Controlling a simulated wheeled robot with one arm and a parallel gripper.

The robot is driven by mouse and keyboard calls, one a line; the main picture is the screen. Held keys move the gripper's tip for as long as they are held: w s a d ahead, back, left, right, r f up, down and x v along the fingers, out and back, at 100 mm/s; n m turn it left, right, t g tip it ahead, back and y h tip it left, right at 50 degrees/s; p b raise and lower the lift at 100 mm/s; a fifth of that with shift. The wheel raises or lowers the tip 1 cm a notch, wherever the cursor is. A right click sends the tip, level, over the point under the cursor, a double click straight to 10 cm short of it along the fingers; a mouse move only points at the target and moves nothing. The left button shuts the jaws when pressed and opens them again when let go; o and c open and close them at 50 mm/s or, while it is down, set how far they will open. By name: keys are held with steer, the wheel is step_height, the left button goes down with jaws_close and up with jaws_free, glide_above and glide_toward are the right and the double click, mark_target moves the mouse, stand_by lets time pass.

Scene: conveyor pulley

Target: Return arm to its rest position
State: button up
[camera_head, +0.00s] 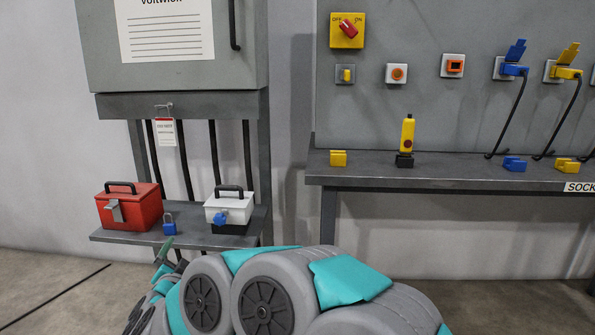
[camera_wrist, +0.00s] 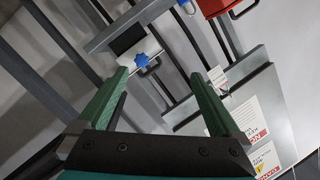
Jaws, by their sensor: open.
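My gripper shows in the wrist view (camera_wrist: 160,78) with its two green fingers spread apart and nothing between them. In the head view my folded grey and teal arm fills the bottom middle, and a green fingertip (camera_head: 166,244) shows at its left end, just in front of the low shelf. The gripper is only partly visible there; the rest of it is hidden or hard to make out.
The low shelf (camera_head: 110,236) holds a red box (camera_head: 130,207), a blue padlock (camera_head: 169,224) and a white box (camera_head: 229,208) with a blue knob. A grey cabinet (camera_head: 175,75) hangs above. The right bench (camera_head: 450,177) carries a yellow-black pendant (camera_head: 407,140) and small blocks.

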steer(key=s+d+f+n+g+h, duration=0.1)
steer(key=s+d+f+n+g, duration=0.2)
steer(key=s+d+g, duration=0.6)
steer(key=s+d+f+n+g+h, duration=0.1)
steer(key=s+d+g, duration=0.8)
steer(key=s+d, duration=2.1)
step_height(320, 180, down, 4)
steer(key=shift+d+f+n+h, duration=0.1)
steer(key=shift+d+n+h, duration=0.2)
steer(key=shift+d+n, duration=0.65)
steer(key=shift+a, duration=0.2)
